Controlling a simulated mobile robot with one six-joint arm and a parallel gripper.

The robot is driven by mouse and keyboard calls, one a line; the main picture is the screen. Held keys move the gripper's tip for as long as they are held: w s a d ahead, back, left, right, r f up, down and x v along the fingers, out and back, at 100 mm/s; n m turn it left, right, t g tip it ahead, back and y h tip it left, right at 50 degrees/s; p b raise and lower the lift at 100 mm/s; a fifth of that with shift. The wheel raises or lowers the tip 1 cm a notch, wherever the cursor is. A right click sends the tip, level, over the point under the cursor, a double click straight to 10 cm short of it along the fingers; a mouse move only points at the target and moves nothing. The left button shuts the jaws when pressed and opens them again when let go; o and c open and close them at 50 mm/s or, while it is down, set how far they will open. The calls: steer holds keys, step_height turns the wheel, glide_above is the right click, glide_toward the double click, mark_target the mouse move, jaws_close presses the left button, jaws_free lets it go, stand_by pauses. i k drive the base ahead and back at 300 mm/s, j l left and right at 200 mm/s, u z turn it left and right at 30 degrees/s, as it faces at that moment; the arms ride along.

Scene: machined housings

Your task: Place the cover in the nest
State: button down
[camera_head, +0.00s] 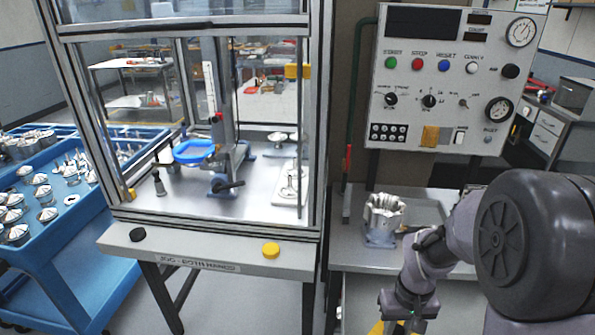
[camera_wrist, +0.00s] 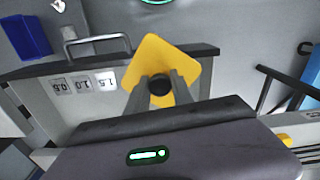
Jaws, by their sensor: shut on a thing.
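My gripper (camera_wrist: 160,90) is shut on the black knob of a yellow square plate (camera_wrist: 152,58), which hangs past the fingertips. This plate may be the cover, but I cannot be sure. In the head view my gripper (camera_head: 408,308) is low at the lower right, with a yellow corner (camera_head: 377,328) showing beneath it.
A blue ring (camera_head: 194,151) is on the stand inside the framed station (camera_head: 215,228). A control panel (camera_head: 455,80) rises behind the bench (camera_head: 355,258). A blue cart (camera_head: 70,235) with several silver parts stands left. A drawer handle (camera_wrist: 88,42) is near the plate.

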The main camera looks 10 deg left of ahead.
mark_target(196, 152)
steer(key=i+j, duration=0.1)
steer(key=j, duration=0.55)
steer(key=i+j, duration=0.1)
steer(key=j, duration=0.55)
steer(key=i+j, duration=0.1)
steer(key=j, duration=0.55)
steer(key=i+j, duration=0.1)
steer(key=j, duration=0.55)
